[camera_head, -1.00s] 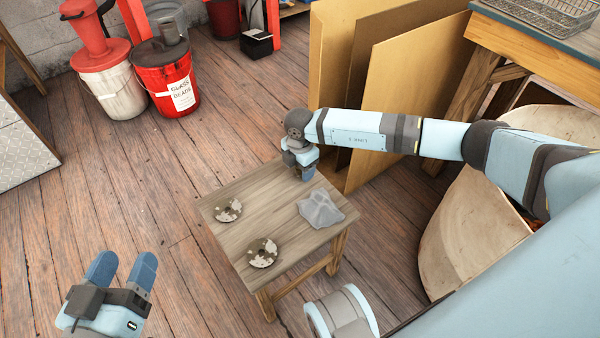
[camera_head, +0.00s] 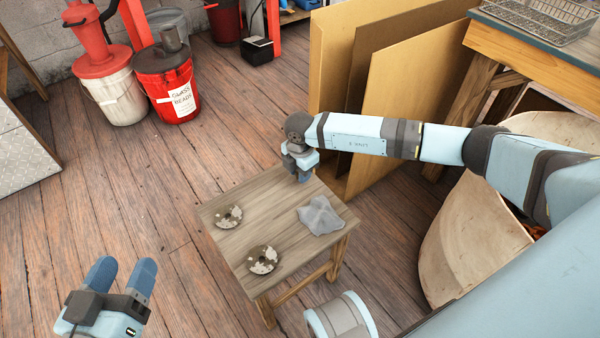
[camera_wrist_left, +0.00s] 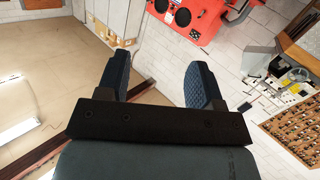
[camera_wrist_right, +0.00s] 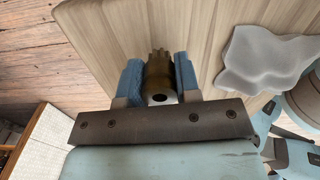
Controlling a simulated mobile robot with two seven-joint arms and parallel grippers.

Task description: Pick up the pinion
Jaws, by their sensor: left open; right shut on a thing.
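The pinion (camera_wrist_right: 158,78) is a dark brassy toothed part with a pale end and a dark bore. In the right wrist view it sits between the blue fingers of my right gripper (camera_wrist_right: 158,80), which is shut on it. In the head view my right gripper (camera_head: 304,174) is at the far corner of the small wooden table (camera_head: 240,190), and the pinion is hidden there. Whether the pinion touches the tabletop I cannot tell. My left gripper (camera_head: 121,277) is open and empty, off to the left of the table; its spread fingers also show in the left wrist view (camera_wrist_left: 158,80).
Cardboard sheets (camera_head: 405,95) stand behind my right arm. Red (camera_head: 174,88) and white (camera_head: 116,98) buckets stand at the back left. The floor left of the table is clear.

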